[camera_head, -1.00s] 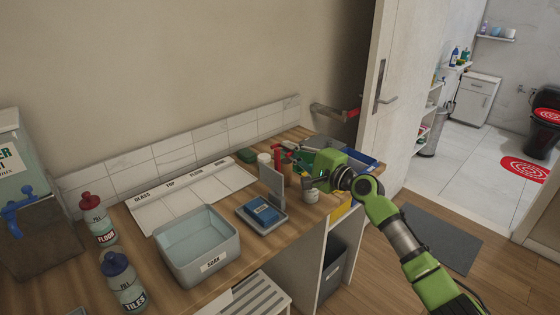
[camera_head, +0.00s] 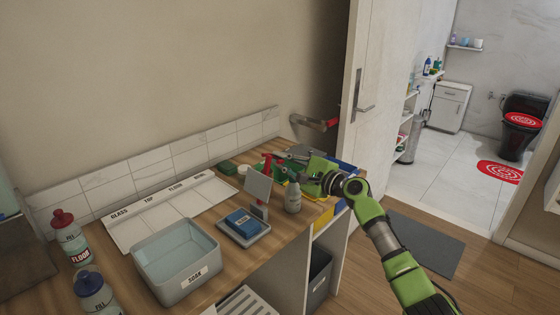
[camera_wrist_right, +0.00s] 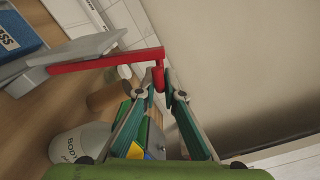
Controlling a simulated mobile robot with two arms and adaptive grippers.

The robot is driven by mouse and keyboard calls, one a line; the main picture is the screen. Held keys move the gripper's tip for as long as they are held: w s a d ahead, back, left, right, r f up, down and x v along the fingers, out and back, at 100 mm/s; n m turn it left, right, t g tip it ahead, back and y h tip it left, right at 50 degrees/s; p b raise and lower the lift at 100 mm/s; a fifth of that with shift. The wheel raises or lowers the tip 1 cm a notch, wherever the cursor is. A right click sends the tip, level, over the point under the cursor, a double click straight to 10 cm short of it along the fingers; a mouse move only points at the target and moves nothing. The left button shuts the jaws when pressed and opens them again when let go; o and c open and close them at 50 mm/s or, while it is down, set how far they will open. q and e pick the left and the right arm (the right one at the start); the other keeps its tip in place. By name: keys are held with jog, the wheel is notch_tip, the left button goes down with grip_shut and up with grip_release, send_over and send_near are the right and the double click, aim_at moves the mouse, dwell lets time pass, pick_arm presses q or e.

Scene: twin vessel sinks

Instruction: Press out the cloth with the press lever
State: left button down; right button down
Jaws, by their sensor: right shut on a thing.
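The press (camera_head: 262,232) stands on the counter with a blue cloth (camera_head: 241,222) on its grey base. Its grey plate (camera_head: 257,186) is raised and tilted above the base, apart from the cloth. In the right wrist view, the red press lever (camera_wrist_right: 105,61) runs from the grey plate to between my green fingers. The blue cloth (camera_wrist_right: 18,32) shows at that view's upper left edge. My right gripper (camera_wrist_right: 164,88) is shut on the lever's end. In the head view, my right gripper (camera_head: 290,174) is behind the press, its fingertips partly hidden. My left gripper is out of view.
A soak basin (camera_head: 178,265) is left of the press, with a labelled white board (camera_head: 165,212) behind it. A small grey bottle (camera_head: 293,198) stands close to my right gripper. Red-capped (camera_head: 70,238) and blue-capped (camera_head: 95,292) bottles are at the left.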

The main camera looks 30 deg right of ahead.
jog(key=c, duration=2.2)
grip_release()
jog(key=shift+d, duration=0.1)
jog(key=shift+o, duration=0.2)
jog(key=v, duration=1.2)
